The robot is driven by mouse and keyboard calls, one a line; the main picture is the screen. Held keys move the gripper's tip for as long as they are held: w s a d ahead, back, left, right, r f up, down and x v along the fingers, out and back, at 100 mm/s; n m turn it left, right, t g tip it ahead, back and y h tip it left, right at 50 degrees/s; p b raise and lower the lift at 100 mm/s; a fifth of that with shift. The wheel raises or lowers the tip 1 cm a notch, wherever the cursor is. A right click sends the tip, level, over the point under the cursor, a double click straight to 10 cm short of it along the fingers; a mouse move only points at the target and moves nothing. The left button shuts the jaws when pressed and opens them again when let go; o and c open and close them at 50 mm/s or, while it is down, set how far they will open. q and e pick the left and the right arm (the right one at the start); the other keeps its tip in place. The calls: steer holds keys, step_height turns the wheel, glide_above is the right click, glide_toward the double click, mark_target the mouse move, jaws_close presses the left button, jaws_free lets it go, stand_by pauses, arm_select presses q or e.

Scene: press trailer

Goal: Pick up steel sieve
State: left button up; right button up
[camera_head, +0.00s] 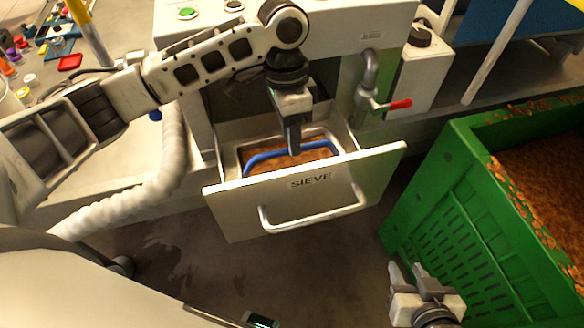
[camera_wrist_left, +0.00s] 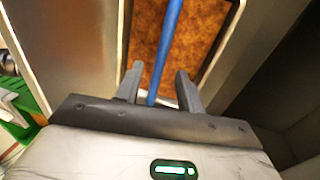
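The steel sieve (camera_head: 313,131) sits inside the open drawer (camera_head: 310,195) marked SIEVE, with brown material in it. Its blue handle (camera_head: 262,156) arches over the top. My left gripper (camera_head: 293,147) points down over the drawer at the handle. In the left wrist view the blue handle (camera_wrist_left: 168,45) passes between the two separated fingers (camera_wrist_left: 160,85), with a gap on each side. Whether the fingertips reach below the bar cannot be told. My right gripper (camera_head: 412,275) is open and empty at the lower right, beside the green crate.
The green crate (camera_head: 440,190) holding brown flakes stands to the right of the drawer. A pipe with a red-handled valve (camera_head: 395,104) is just above the drawer's right side. A ribbed white hose (camera_head: 165,175) runs at the left. Floor in front of the drawer is clear.

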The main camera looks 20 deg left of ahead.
arm_select(q)
steer(key=shift+s+d+f, duration=0.1)
steer(key=shift+s+f, duration=0.1)
steer(key=shift+f, duration=0.75)
steer(key=shift+s+d+f, duration=0.1)
steer(key=shift+s+f, duration=0.05)
steer(key=shift+f, duration=0.8)
steer(key=shift+s+d+f, duration=0.1)
steer(key=shift+s+f, duration=0.1)
steer(key=shift+f, duration=0.75)
steer(key=shift+r, duration=0.1)
jaws_close()
